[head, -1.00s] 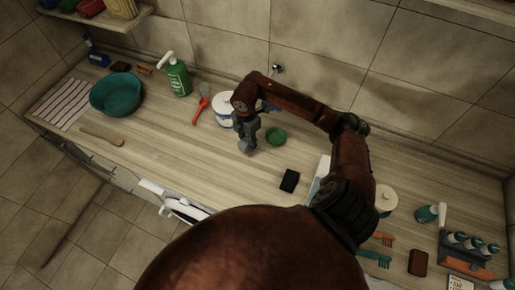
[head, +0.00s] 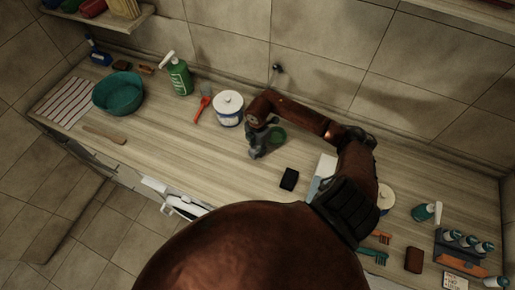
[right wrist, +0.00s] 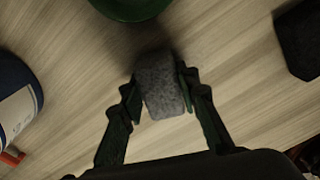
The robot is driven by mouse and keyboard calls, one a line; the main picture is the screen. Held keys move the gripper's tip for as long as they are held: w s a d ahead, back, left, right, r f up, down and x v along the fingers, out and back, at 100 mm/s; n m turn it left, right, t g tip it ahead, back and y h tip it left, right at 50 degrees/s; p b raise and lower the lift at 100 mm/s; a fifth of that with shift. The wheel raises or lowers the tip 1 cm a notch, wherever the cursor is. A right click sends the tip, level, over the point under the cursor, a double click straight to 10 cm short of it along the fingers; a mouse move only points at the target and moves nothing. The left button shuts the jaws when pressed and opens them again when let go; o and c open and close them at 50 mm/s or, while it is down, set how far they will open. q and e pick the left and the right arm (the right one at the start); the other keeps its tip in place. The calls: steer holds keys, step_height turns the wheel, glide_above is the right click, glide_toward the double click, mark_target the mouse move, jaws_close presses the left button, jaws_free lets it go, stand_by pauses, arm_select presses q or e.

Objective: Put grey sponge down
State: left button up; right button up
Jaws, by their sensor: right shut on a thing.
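My right gripper (head: 258,152) is over the middle of the wooden counter, beside the small green bowl. In the right wrist view its two fingers (right wrist: 160,95) are shut on the grey sponge (right wrist: 160,84), a speckled block between the fingertips. The frames do not show clearly whether the sponge touches the counter (right wrist: 235,65) or hangs just above it. In the head view the sponge is hard to make out under the gripper. My left gripper is not in view.
The green bowl (head: 278,136) is close to the gripper, a white canister with a blue base (head: 228,110) stands to its left, and a black block (head: 289,179) lies to its lower right. The counter left of the gripper (head: 190,140) is clear.

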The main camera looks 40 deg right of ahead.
mark_target(258, 147)
steer(key=shift+f, duration=0.2)
steer(key=o, duration=1)
steer(key=shift+r, duration=0.1)
steer(key=shift+r, duration=0.15)
step_height(258, 147, up, 12)
steer(key=shift+b, duration=1.1)
